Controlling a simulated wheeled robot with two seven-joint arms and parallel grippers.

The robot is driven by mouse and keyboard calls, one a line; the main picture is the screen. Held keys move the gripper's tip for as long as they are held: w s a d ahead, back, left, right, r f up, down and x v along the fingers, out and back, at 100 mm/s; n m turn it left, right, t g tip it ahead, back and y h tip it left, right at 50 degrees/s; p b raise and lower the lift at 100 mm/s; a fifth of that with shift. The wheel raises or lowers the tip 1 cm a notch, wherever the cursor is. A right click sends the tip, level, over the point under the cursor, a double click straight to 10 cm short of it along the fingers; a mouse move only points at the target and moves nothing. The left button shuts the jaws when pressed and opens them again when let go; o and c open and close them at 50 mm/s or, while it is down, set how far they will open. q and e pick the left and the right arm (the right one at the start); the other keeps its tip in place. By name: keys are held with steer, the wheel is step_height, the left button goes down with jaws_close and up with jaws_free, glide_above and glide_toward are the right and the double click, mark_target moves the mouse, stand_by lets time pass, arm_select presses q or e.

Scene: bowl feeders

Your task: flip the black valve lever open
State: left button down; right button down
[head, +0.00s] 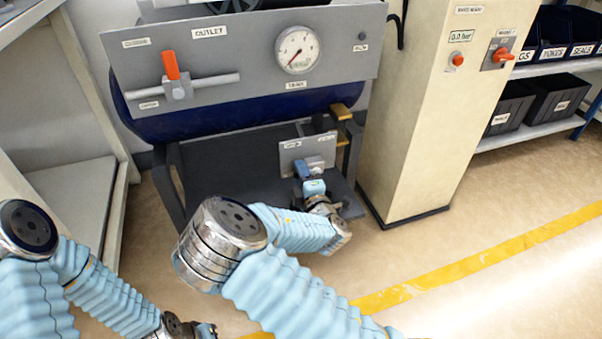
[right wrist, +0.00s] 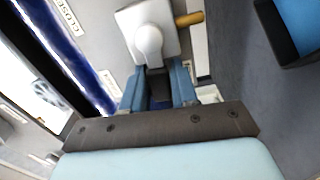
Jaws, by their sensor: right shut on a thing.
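The valve sits on a small grey panel (head: 290,152) low on the tank stand; its pale body and round hub (right wrist: 148,40) show in the right wrist view. My right gripper (head: 304,170) is at this valve, its blue fingers (right wrist: 157,88) reaching up to just below the hub. The fingers are shut on the black valve lever, which is mostly hidden between them; only a dark patch shows there. My left gripper (head: 206,331) is at the bottom edge of the head view, away from the valve, and too cut off to tell its state.
Above is the outlet panel (head: 225,55) with an orange lever (head: 171,65) and a gauge (head: 297,50). A beige cabinet (head: 432,110) is to the right. The floor in front is open, with a yellow line.

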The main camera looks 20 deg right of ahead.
steer(key=shift+f+n, duration=0.3)
steer(key=shift+n, duration=0.4)
steer(key=c, duration=1)
jaws_free()
steer(key=shift+o, duration=0.2)
steer(key=s+p, duration=0.9)
steer(key=s, duration=0.4)
steer(key=shift+s+d+p, duration=0.25)
steer(key=shift+s+p, duration=0.15)
